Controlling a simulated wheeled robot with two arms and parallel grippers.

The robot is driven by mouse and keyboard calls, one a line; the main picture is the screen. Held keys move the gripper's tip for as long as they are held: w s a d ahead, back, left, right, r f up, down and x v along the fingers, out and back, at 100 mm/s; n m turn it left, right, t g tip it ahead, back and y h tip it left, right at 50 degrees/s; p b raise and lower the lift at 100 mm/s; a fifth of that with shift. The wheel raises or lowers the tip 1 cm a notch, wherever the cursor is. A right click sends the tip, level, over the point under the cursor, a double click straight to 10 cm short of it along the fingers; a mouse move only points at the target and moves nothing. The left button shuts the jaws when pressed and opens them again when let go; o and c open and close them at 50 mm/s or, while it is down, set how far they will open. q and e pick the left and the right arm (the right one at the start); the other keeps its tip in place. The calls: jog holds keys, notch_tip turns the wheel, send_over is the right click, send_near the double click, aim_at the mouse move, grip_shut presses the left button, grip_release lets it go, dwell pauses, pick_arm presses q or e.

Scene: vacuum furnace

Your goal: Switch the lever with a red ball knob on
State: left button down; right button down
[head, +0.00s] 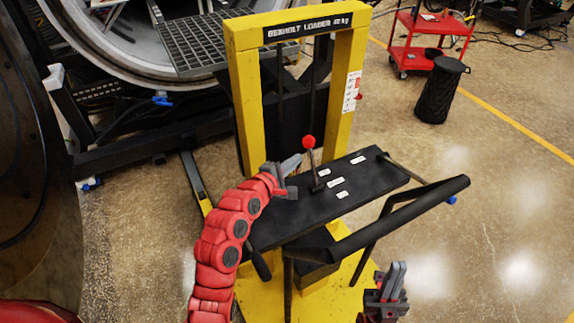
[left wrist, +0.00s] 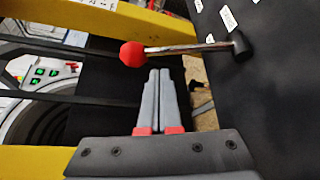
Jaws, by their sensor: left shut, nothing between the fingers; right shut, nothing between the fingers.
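The lever (head: 314,169) stands up from the black panel of the yellow loader, with a red ball knob (head: 308,141) on top. In the left wrist view the red knob (left wrist: 132,54) and its metal rod (left wrist: 185,49) lie just beyond my fingertips. My left gripper (head: 294,162) is shut and empty, to the left of the lever and a little below the knob. It also shows shut in the left wrist view (left wrist: 158,72). Whether it touches the lever I cannot tell. My right gripper (head: 395,272) is shut and empty at the lower right, away from the lever.
The yellow loader frame (head: 243,95) rises behind the black panel (head: 364,178). A black handlebar (head: 400,212) juts out at the front right. A red cart (head: 430,30) and black bin (head: 440,90) stand farther back.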

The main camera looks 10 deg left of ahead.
pick_arm(q)
jog(key=shift+x, duration=2)
jog(key=shift+s, duration=0.1)
jog(key=shift+s+d+r+m, duration=0.15)
jog(key=shift+s+m, duration=0.05)
jog(key=shift+m, duration=0.1)
jog(key=shift+s+d+r, duration=0.1)
jog(key=shift+s, duration=0.05)
jog(key=s+d+p, duration=0.3)
jog(key=s+d, duration=0.2)
jog(key=s, duration=0.2)
jog(key=shift+s+m+t+p, duration=0.2)
jog(key=shift+m+t+p, duration=0.1)
jog(key=shift+p, duration=0.05)
